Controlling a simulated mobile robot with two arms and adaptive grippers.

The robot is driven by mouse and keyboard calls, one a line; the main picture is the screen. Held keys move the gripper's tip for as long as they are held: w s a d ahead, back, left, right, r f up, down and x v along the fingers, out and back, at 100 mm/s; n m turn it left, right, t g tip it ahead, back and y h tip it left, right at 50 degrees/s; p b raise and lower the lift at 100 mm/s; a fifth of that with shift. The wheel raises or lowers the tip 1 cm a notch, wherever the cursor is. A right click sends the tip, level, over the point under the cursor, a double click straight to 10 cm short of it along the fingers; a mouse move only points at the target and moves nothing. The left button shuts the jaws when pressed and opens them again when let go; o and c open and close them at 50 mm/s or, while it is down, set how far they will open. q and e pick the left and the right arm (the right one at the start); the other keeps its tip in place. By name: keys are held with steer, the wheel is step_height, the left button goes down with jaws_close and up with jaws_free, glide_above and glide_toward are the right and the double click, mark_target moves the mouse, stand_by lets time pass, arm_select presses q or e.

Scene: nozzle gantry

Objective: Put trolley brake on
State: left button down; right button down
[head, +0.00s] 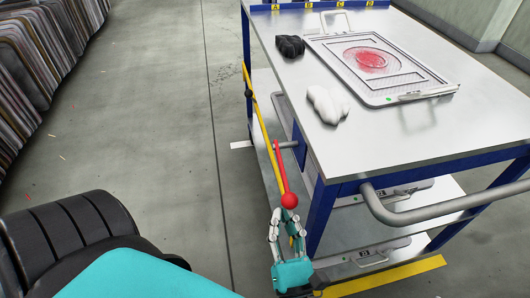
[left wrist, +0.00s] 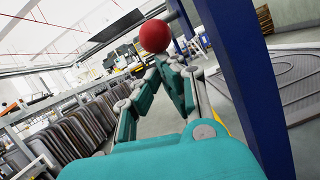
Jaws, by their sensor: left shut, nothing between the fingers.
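The trolley (head: 330,190) has blue legs and a grey top, and stands at the right of the head view. A red brake lever (head: 279,165) with a round red knob (head: 289,201) is on its left side. My left gripper (head: 286,215) is shut and empty, its fingers pointing up at the knob from just below. The knob also shows in the left wrist view (left wrist: 155,36), just beyond the fingertips (left wrist: 168,60). I cannot tell whether the fingertips touch it. My right gripper is not in view.
On the trolley top lie a tray with a red patch (head: 372,60), a black glove-like item (head: 289,46) and a white one (head: 326,104). A grey handle bar (head: 440,211) juts from the near end.

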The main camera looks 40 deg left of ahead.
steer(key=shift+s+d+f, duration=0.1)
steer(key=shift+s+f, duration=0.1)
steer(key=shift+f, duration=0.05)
arm_select(q)
steer(key=shift+d, duration=0.1)
steer(key=v, duration=0.7)
steer(key=shift+s, duration=0.2)
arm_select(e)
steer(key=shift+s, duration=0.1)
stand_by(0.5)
